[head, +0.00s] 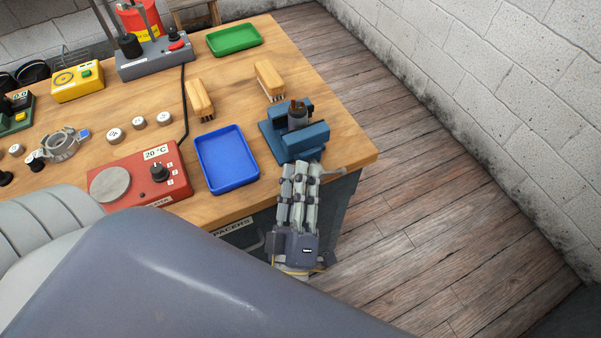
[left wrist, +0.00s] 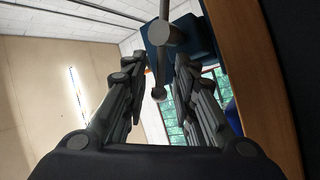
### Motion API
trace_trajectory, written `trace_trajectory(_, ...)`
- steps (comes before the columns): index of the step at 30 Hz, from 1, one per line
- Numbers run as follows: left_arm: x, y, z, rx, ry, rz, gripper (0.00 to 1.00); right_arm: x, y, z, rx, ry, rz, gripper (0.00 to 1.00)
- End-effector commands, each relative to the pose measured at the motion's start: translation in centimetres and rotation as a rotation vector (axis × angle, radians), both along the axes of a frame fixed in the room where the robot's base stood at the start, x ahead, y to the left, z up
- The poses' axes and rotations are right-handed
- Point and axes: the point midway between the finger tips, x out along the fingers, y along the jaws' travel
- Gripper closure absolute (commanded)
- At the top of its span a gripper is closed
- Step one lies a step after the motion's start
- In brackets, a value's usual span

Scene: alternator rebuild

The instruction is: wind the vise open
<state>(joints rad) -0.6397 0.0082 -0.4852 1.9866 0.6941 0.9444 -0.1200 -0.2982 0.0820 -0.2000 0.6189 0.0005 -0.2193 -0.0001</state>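The blue vise (head: 305,144) stands at the right front corner of the workbench. A dark grey cylindrical part (head: 298,117) with a brownish top sits between its jaws. The vise handle (head: 333,171) shows just right of my left gripper's fingertips. My left gripper (head: 301,168) reaches up to the vise's front side from below. In the left wrist view its fingers (left wrist: 158,72) are spread apart. The grey screw end and handle (left wrist: 164,34) lie ahead of and between them, in front of the blue vise body (left wrist: 203,38). Contact cannot be told. My right gripper is not in view.
A blue tray (head: 204,154) and a red heater box (head: 130,192) lie left of the vise. Two wooden brushes (head: 200,98) (head: 269,79) and a green tray (head: 234,51) lie behind. Free floor (head: 430,200) runs right of the bench to a white brick wall.

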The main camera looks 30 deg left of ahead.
Motion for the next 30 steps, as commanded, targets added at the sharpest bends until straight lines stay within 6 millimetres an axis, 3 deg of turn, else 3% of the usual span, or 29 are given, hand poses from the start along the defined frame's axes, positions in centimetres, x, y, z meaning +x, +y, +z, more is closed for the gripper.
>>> trace_trajectory(15,-8.6,-3.1,-3.6,-0.001,0.003,0.0,0.74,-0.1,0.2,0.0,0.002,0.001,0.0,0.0)
trace_trajectory(21,-9.9,-3.6,-4.0,0.001,0.0,0.0,0.74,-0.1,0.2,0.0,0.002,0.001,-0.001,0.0)
trace_trajectory(30,-9.9,-3.6,-4.0,0.0,0.0,0.0,0.73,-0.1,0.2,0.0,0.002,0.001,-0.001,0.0)
